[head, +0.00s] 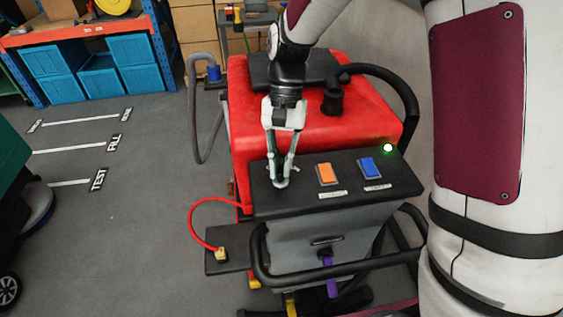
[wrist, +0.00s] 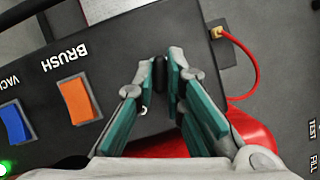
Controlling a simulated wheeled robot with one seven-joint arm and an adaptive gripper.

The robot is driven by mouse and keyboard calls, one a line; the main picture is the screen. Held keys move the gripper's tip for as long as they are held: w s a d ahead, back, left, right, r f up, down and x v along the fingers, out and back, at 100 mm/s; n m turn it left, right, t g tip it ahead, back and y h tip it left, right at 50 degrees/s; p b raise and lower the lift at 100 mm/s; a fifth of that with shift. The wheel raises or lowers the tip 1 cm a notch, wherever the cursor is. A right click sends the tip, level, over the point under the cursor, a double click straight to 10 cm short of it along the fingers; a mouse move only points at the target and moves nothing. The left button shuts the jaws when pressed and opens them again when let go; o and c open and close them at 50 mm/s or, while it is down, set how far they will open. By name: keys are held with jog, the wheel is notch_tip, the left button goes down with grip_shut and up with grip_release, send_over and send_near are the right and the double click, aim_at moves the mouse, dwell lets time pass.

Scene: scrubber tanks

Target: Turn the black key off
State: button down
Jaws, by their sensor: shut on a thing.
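The black key (wrist: 159,70) shows in the wrist view as a small dark upright piece on the black panel. In the head view the fingers hide it. My gripper (head: 280,184) is at the left end of the scrubber's black control panel (head: 297,204), pointing down. In the wrist view my gripper (wrist: 161,76) has its fingertips closed on the sides of the key. How far the key is turned cannot be told. A green light (head: 388,148) glows at the panel's right end.
An orange switch (head: 326,174), labelled BRUSH in the wrist view, and a blue switch (head: 370,168) lie right of my gripper. A red cable (head: 196,215) ends in a yellow plug (head: 221,253). A black handle bar (head: 335,275) runs below the panel. Open floor (head: 130,220) lies left.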

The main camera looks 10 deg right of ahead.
jog(key=shift+w+a+r+n+h, duration=0.1)
jog(key=shift+n+h, duration=0.6)
jog(key=shift+n, duration=1.2)
jog(key=c, duration=1.7)
grip_release()
jog(key=shift+o, duration=0.2)
jog(key=v, duration=1.2)
